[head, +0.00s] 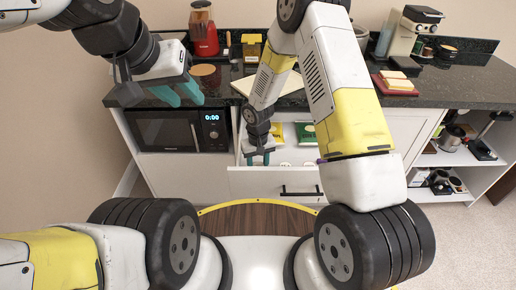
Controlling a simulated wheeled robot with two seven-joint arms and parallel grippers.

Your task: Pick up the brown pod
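I cannot make out a brown pod in the head view. My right gripper (257,160) reaches down into the left part of an open drawer (262,183) under the counter. The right arm and gripper hide part of the drawer's inside. My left gripper (178,95) is open and empty, above the counter's front edge over the microwave.
In the drawer are a yellow packet (277,133), a green packet (305,134) and small white items (285,164). A microwave (180,130) sits left of the drawer. A red blender (203,32) and a coffee machine (407,32) stand on the dark counter (430,93).

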